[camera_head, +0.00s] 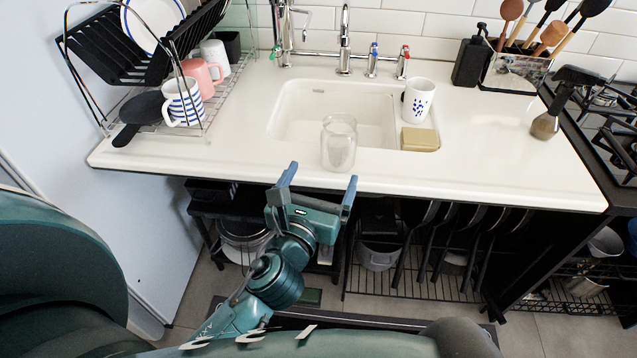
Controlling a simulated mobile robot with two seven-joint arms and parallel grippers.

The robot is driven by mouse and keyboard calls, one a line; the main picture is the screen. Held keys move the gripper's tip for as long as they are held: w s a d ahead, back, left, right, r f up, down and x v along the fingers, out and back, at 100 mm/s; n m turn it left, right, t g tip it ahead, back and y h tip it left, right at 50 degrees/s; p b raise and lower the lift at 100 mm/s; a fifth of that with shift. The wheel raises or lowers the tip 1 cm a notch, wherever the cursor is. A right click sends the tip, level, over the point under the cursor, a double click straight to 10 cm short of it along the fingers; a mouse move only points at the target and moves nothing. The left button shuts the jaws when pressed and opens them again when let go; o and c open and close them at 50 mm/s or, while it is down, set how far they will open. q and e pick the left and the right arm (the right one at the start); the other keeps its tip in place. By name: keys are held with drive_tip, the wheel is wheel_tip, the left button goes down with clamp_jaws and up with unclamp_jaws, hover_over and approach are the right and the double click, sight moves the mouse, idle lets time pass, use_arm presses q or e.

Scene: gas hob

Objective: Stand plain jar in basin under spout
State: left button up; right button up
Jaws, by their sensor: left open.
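The plain jar (338,143) is clear glass and stands upright at the front rim of the sink, on the counter side. The white basin (299,118) is sunk into the counter behind it. The chrome spout (344,38) rises at the back of the basin, between taps. My left gripper (320,180) is open and empty, in front of the counter's front edge and just short of the jar, with its fingers pointing toward it. A gap shows between the fingers and the jar. My right gripper is not in view.
A white mug with blue spots (418,101) and a yellow sponge (420,139) sit at the basin's right. A dish rack (205,105) with mugs stands left. A brush (546,123) and a utensil holder (514,70) are right. The counter's front edge (470,190) lies close.

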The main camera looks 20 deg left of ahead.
use_arm(q)
drive_tip(key=s+d+f+n+g+h, duration=0.1)
drive_tip(key=s+f+n, duration=0.4)
drive_tip(key=n, duration=1.1)
drive_tip(key=s+d+f+n+g+h, duration=0.2)
drive_tip(key=s+n, duration=0.6)
drive_tip(key=n, duration=0.9)
wheel_tip(320, 180, down, 3)
drive_tip(key=g+h, duration=0.2)
drive_tip(key=h, duration=0.1)
drive_tip(key=shift+s+d, duration=0.2)
drive_tip(key=shift+d, duration=0.05)
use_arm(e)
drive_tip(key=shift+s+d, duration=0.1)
use_arm(q)
drive_tip(key=shift+f, duration=0.1)
